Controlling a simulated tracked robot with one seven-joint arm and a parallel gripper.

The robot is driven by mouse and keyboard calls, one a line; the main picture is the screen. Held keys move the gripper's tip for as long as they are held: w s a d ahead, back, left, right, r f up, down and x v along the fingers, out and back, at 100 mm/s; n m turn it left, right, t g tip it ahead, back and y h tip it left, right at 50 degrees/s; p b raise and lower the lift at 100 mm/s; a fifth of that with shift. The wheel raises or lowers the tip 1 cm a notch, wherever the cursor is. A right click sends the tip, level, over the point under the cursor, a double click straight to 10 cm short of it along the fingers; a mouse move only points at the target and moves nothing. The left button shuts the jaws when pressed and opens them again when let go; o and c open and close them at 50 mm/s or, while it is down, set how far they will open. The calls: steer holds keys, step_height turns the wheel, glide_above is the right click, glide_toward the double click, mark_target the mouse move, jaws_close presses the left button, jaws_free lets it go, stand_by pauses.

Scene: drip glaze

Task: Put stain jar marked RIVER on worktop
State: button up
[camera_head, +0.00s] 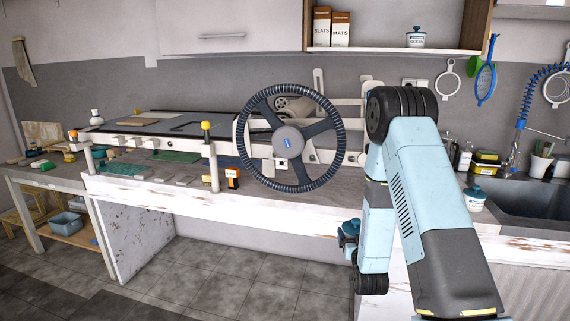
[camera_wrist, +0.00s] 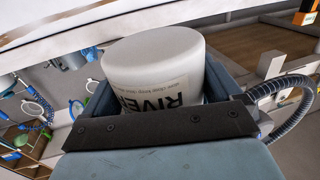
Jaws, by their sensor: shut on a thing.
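The stain jar marked RIVER (camera_wrist: 152,62) is a white, rounded jar. In the head view my arm folds down in front of the worktop (camera_head: 520,232), a pale, worn surface around the sink. The held jar cannot be made out clearly there.
Another white jar with a blue lid (camera_head: 476,199) stands on the worktop left of the sink (camera_head: 525,205). A similar jar (camera_head: 415,38) is on the shelf. A slab roller with a large wheel (camera_head: 290,140) fills the middle of the bench. Boxes (camera_head: 340,29) stand on the shelf.

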steer(key=shift+y, duration=0.3)
steer(key=f, duration=0.3)
steer(key=w+f, duration=0.1)
steer(key=f, duration=0.1)
steer(key=shift+f, duration=0.2)
steer(key=shift+s, duration=0.15)
